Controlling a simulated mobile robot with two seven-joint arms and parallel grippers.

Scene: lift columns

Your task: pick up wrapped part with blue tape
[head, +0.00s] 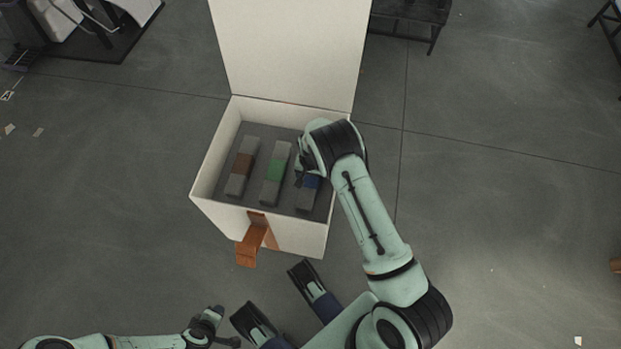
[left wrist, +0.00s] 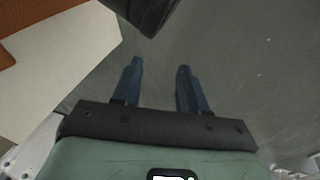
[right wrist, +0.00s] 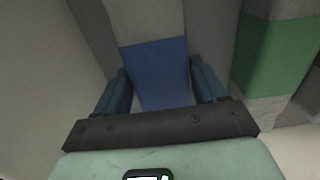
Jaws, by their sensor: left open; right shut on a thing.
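The wrapped part with blue tape (head: 307,194) lies at the right of the open white box (head: 210,172), beside the parts with green tape (head: 275,169) and brown tape (head: 242,167). My right gripper (head: 305,178) reaches into the box and is shut on the blue-taped part, mostly hidden by its own arm in the head view. In the right wrist view the blue tape (right wrist: 158,75) sits between the two fingers. My left gripper (left wrist: 158,85) is open and empty, low in front of the box. Whether the part is off the box floor I cannot tell.
The box lid (head: 290,50) stands open at the back. An orange-brown flap (head: 248,246) hangs at the box front. The box walls stand close around the right gripper. The floor right of the box is clear. A dark table (head: 412,14) stands behind.

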